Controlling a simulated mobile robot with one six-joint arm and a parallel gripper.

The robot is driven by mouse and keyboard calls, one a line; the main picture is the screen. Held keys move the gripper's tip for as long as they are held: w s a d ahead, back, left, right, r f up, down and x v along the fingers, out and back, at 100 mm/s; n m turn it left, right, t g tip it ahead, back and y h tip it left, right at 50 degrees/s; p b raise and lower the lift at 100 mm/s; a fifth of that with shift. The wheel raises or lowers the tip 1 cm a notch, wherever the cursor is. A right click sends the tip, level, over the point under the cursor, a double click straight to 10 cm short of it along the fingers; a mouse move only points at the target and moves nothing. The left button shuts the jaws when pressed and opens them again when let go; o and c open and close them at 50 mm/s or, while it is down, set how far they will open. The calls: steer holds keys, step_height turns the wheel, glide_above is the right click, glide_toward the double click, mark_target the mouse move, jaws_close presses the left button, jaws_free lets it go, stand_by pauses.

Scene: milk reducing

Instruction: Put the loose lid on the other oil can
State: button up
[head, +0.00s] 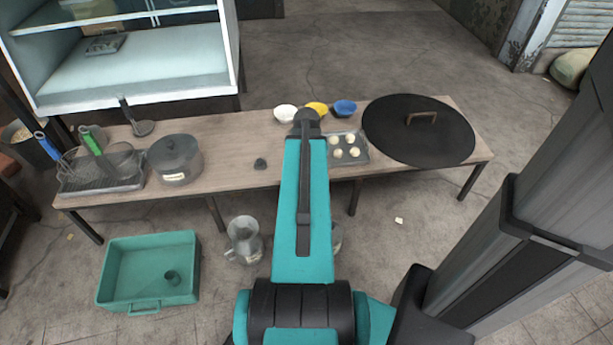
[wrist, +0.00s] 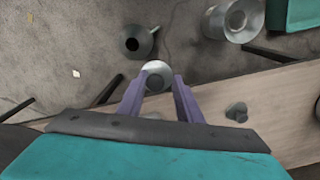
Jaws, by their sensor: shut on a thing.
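My gripper (wrist: 160,80) is shut on a small pale round piece with a greyer centre, which looks like the loose lid (wrist: 155,69). It is held at the fingertips above the table's edge. One metal oil can (head: 245,240) stands on the floor near the green crate; it also shows in the wrist view (wrist: 234,20). The other oil can (wrist: 142,44) stands on the floor beyond the fingertips, with a dark round top; I cannot tell if that is an opening. In the head view only an edge of this can (head: 337,236) shows behind my arm, which hides my gripper.
The wooden table (head: 225,178) carries a grey pot (head: 175,160), a small dark object (head: 260,163), bowls (head: 286,113), a dough tray (head: 347,148) and a big black lid (head: 418,140). A green crate (head: 150,250) sits on the floor at left.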

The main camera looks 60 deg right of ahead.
steer(key=shift+w+a+r, duration=0.15)
steer(key=shift+w+r, duration=0.05)
steer(key=shift+w, duration=0.4)
jaws_close()
steer(key=w+a+r+n, duration=0.4)
steer(key=w+a, duration=0.2)
steer(key=w, duration=0.3)
steer(key=w+a+r+n, duration=0.3)
steer(key=w+a+r, duration=0.2)
steer(key=w, duration=0.3)
steer(key=w+a+r+n, duration=0.4)
steer(key=w+a, duration=0.2)
steer(key=w, duration=0.3)
steer(key=w+a+r+n, duration=0.3)
steer(key=a+r, duration=0.2)
steer(key=a, duration=0.5)
steer(key=w+a+r+n, duration=0.3)
steer(key=w+a+r, duration=0.1)
steer(key=a, duration=0.7)
steer(key=w+a+r+n, duration=0.4)
steer(key=a+r, duration=0.2)
steer(key=a, duration=0.4)
steer(key=shift+a, duration=0.2)
